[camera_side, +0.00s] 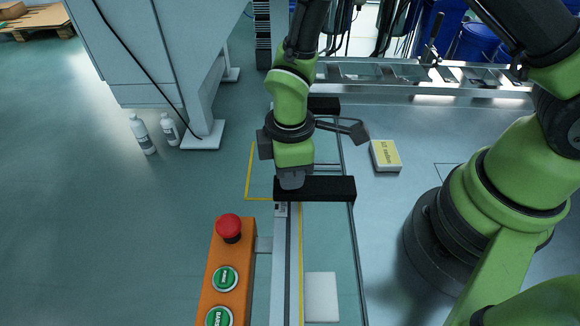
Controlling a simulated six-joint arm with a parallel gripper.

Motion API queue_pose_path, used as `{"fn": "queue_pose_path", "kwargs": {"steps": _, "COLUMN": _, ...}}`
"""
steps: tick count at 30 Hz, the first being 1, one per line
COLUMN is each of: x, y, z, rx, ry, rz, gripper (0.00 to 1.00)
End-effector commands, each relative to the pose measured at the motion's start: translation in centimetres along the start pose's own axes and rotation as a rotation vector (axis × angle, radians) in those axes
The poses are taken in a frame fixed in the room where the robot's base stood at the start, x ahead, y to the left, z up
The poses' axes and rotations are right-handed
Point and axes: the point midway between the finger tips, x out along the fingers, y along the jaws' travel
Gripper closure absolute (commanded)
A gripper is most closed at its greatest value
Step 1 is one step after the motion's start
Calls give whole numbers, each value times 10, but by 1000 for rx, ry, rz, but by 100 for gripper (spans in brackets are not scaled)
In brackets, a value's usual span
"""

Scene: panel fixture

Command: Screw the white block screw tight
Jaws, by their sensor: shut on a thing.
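My gripper (291,184) points down at the left end of a black crossbar (320,188) on the panel fixture. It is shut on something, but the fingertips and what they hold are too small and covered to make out. A small pale block (281,209) shows just below my gripper, at the top of the fixture's left rail (280,260). I cannot make out a screw there. A flat white block (321,297) lies lower on the fixture, apart from my gripper.
An orange button box (212,298) with a red emergency stop (229,227) stands left of the rail. A yellow-and-white box (385,155) lies to the right. A second black crossbar (325,105) is behind my gripper. Two white bottles (142,133) stand on the floor at left.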

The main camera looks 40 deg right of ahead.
Motion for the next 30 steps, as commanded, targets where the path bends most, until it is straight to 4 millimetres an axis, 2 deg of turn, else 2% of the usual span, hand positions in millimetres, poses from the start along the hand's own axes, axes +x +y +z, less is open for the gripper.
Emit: {"fn": "queue_pose_path", "kwargs": {"steps": 30, "x": 0, "y": 0, "z": 1, "rx": 968, "ry": -5, "rz": -1, "gripper": 96}}
